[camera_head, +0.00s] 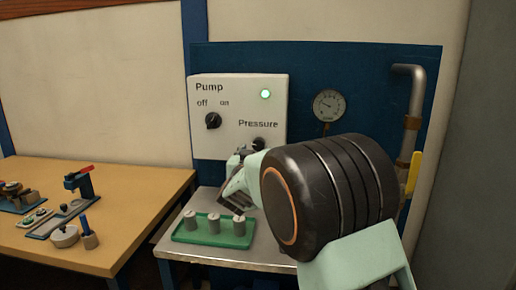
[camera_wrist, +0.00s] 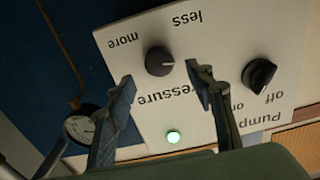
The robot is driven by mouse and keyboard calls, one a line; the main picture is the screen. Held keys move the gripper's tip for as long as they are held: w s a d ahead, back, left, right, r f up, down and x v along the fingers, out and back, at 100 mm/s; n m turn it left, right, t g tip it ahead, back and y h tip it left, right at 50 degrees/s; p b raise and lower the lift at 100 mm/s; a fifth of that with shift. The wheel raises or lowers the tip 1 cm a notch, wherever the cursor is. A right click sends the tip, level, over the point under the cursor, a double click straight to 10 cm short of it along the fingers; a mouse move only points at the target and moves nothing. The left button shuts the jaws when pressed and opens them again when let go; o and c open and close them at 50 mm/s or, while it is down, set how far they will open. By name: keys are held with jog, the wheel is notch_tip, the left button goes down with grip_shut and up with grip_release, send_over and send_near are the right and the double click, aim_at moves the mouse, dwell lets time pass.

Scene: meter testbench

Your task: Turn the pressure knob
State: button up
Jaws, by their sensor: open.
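The pressure knob (camera_head: 258,143) is a dark round knob low on the right of the white control panel (camera_head: 222,82), partly behind my gripper in the head view. In the wrist view the same knob (camera_wrist: 159,61) sits between the words "more" and "less", with the panel turned upside down. My gripper (camera_head: 243,152) is open in front of the panel's lower part. In the wrist view its two fingers (camera_wrist: 160,85) are spread, one on each side of the knob's line. The knob lies a little beyond the fingertips, and nothing is between them. I cannot tell any contact.
The pump knob (camera_head: 213,120) and a lit green lamp (camera_head: 265,94) are on the same panel. A gauge (camera_head: 329,105) and a pipe (camera_head: 412,110) with a yellow handle are at the right. A green tray (camera_head: 212,238) with metal cylinders stands below my gripper.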

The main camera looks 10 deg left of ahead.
aim_at(258, 145)
jog(key=shift+w+d, duration=0.1)
jog(key=shift+w, duration=2.6)
jog(key=shift+c, duration=0.7)
jog(key=c, duration=1)
